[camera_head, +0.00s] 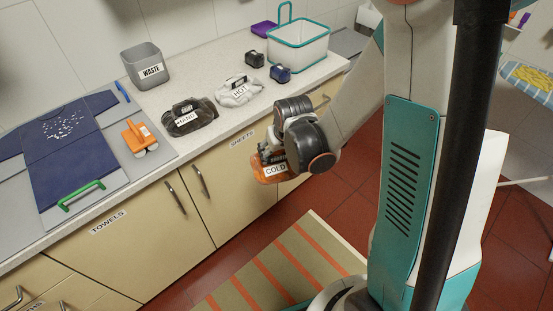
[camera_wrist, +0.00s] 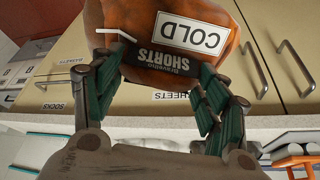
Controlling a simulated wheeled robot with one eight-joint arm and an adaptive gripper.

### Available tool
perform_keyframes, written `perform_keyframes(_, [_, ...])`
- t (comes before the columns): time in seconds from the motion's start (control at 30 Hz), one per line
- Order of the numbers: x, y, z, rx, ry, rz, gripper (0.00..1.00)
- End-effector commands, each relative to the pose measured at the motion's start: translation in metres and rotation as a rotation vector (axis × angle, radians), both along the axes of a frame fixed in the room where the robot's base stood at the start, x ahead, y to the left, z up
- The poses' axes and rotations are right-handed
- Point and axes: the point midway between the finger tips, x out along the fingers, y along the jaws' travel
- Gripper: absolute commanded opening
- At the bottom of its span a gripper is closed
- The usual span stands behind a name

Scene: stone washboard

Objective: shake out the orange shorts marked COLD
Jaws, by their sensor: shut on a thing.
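The orange shorts (camera_head: 270,171) are a bunched bundle with a white COLD label. They hang in my gripper (camera_head: 268,156), in front of the cabinet doors and off the counter. In the wrist view the orange shorts (camera_wrist: 212,65) show the COLD label and a dark band reading SHORTS. The green-lined fingers of my gripper (camera_wrist: 165,75) are shut on that banded part from both sides. Much of the bundle is cut off by the top of the wrist view.
A striped mat (camera_head: 275,265) lies on the red floor.

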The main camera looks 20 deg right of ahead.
Motion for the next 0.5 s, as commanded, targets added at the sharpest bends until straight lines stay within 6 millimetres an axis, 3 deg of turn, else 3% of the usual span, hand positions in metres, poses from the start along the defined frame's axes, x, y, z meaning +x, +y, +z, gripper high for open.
perform_keyframes(0.5, [0.0006,0.0000,0.0065,0.000,-0.001,0.000,0.22])
